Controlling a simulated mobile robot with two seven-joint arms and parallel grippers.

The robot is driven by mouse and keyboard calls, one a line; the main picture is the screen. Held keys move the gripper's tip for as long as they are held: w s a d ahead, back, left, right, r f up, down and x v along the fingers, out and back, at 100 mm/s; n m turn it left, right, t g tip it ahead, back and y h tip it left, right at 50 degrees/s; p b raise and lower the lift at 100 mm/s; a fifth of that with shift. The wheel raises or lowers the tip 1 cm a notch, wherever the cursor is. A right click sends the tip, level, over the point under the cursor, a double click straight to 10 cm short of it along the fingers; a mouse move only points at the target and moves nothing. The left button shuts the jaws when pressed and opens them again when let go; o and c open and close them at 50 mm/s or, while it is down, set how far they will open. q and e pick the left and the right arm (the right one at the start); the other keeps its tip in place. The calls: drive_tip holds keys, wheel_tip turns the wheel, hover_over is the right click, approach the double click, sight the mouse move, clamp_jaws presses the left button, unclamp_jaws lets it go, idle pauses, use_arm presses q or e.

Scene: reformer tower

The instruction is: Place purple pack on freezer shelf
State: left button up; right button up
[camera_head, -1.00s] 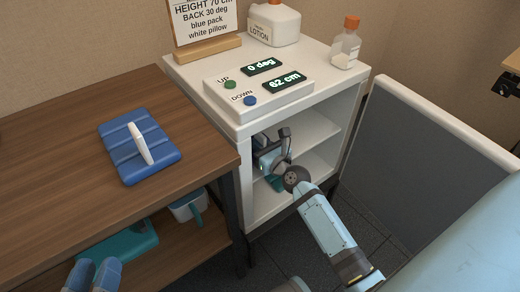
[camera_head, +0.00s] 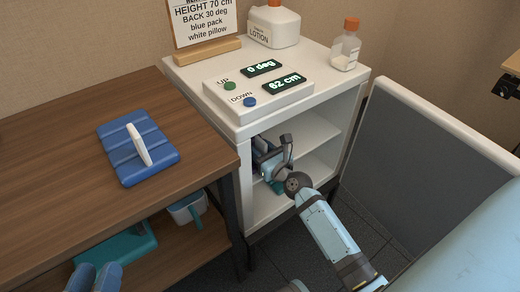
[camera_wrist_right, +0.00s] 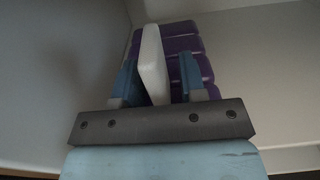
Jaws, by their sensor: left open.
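The purple pack (camera_wrist_right: 189,45) is ribbed and has a white handle (camera_wrist_right: 152,60); in the right wrist view it stands inside a pale compartment. My right gripper (camera_wrist_right: 157,80) has its two blue fingers apart, one on each side of the handle, with a visible gap at the right finger. In the head view my right gripper (camera_head: 272,163) reaches into the upper compartment of the white open-fronted cabinet (camera_head: 246,200), largely hiding the pack, so contact with the shelf (camera_head: 313,133) is unclear. My left gripper (camera_head: 95,276) is open and empty at the bottom left.
A blue pack with a white handle (camera_head: 119,158) lies on the wooden table (camera_head: 60,150). A control box (camera_head: 228,103), a sign, a lotion bottle (camera_head: 273,27) and an orange-capped bottle (camera_head: 345,48) stand on the cabinet. A grey panel (camera_head: 430,160) stands at the right.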

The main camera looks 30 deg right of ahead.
use_arm(q)
wheel_tip(320, 180, up, 2)
drive_tip(key=shift+t+p, duration=0.4)
drive_tip(key=shift+p, duration=0.15)
use_arm(e)
drive_tip(key=s, duration=1.1)
drive_tip(key=shift+s+d, duration=0.35)
drive_tip(key=shift+d, duration=0.1)
use_arm(q)
drive_tip(key=shift+a+f, duration=0.1)
drive_tip(key=shift+f, duration=0.05)
